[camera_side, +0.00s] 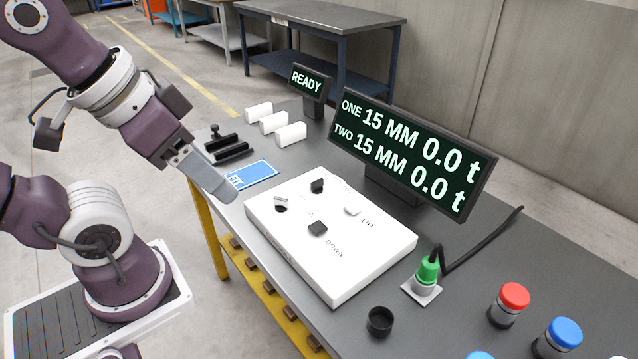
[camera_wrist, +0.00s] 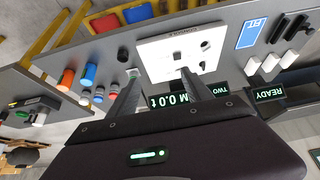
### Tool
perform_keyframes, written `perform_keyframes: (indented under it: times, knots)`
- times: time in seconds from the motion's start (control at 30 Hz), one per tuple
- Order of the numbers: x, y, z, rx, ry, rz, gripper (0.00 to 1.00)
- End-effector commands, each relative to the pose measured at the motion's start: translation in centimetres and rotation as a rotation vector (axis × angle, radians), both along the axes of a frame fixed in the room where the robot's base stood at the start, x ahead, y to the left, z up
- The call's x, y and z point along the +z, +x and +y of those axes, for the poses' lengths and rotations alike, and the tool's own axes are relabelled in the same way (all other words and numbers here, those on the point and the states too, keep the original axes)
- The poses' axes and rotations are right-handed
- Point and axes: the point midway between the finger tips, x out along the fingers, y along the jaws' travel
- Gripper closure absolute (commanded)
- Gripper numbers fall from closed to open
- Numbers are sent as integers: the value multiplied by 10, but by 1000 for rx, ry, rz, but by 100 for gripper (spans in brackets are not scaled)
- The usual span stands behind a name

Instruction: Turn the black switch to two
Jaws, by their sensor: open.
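The white control panel (camera_side: 340,262) lies on the grey bench and carries several small controls. A black knob (camera_side: 318,186) stands near its far edge and a black block-shaped knob (camera_side: 318,228) near its middle. A black round part (camera_side: 281,207) with a pale lever sits at the left. I cannot tell which black control is the switch, or its setting; the small labels are unreadable. My gripper (camera_side: 212,182) is held above the bench's left edge, left of the panel, touching no control. In the wrist view my gripper (camera_wrist: 158,88) is open and empty, with the panel (camera_wrist: 155,60) beyond its fingers.
A display (camera_side: 410,150) behind the panel reads "ONE 15 MM 0.0 t" and "TWO 15 MM 0.0 t". A small display (camera_side: 308,82) reads "READY". White blocks (camera_side: 275,122), a blue card (camera_side: 252,174), a black cup (camera_side: 380,320) and a green-topped plug (camera_side: 427,270) surround the panel.

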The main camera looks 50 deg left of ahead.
Motion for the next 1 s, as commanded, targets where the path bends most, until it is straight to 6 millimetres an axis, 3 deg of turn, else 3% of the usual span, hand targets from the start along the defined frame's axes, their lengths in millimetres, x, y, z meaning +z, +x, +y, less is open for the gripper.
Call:
perform_keyframes:
  times: [0.47, 0.57, 0.67, 0.77, 0.87, 1.0]
  knots:
    - [0, 1, 0, 2, -2, 1, 42]
    - [7, 17, 0, 60, -57, 35, 42]
    - [17, 62, 6, 231, -189, 118, 42]
    - [13, 127, 24, 481, -324, 215, 42]
    - [-14, 193, 55, 756, -414, 299, 42]
    - [-87, 270, 112, 1139, -451, 372, 42]
